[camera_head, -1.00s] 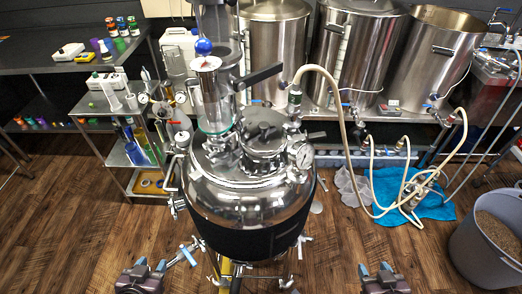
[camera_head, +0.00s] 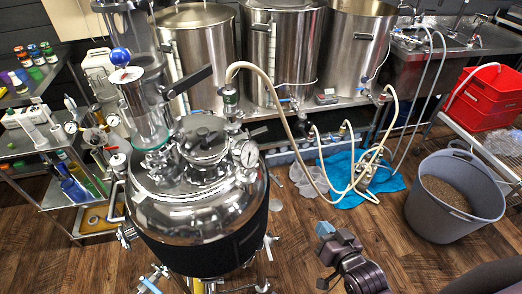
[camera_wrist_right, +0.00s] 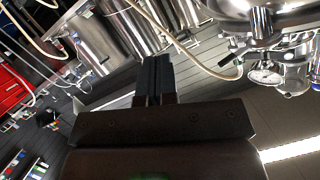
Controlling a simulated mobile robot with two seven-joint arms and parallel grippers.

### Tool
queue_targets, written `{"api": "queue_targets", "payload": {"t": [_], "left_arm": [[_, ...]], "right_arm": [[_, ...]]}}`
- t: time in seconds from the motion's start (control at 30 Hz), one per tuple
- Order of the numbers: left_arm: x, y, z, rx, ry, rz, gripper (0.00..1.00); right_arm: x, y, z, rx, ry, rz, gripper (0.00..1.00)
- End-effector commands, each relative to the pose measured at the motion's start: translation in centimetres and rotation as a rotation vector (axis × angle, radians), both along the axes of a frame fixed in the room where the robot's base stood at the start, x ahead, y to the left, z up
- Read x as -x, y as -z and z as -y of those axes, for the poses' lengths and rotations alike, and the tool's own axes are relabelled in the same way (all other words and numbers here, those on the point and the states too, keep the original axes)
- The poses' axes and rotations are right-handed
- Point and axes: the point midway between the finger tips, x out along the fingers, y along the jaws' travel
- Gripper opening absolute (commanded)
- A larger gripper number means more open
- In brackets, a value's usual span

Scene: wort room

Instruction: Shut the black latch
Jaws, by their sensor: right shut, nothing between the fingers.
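The black latch appears to be the black lever (camera_head: 188,81) on top of the shiny steel vessel (camera_head: 215,210), beside the glass column. It slants up to the right in the head view. I cannot tell how it is engaged. My right gripper (camera_head: 325,232) is right of the vessel, apart from it and well away from the lever. In the right wrist view its fingers (camera_wrist_right: 155,77) are together and empty, with part of the vessel (camera_wrist_right: 285,14) at the upper right. My left gripper is out of view.
Steel kettles (camera_head: 285,45) stand behind the vessel. A pale hose (camera_head: 288,125) arches from the vessel toward a blue cloth (camera_head: 345,180). A grey bucket of grain (camera_head: 455,200) stands on the floor at right. A glass column (camera_head: 145,110) rises from the vessel lid. The floor right of the vessel is partly open.

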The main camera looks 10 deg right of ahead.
Motion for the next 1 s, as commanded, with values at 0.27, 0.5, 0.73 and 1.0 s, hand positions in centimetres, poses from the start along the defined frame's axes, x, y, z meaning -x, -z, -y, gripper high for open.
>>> {"api": "queue_targets", "payload": {"t": [0.27,0.5,0.73,1.0], "left_arm": [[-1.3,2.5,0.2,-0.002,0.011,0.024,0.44],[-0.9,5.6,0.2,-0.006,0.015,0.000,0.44],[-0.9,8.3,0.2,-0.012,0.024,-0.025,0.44],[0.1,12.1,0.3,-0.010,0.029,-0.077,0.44]], "right_arm": [[-5.1,-1.5,-2.8,-0.509,-0.034,0.186,0.00],[-8.1,-2.8,-4.6,-0.962,-0.117,0.267,0.00],[-10.3,-3.3,-5.8,-1.398,-0.233,0.277,0.00],[-12.3,-2.8,-6.5,-1.900,-0.393,0.204,0.00]]}}
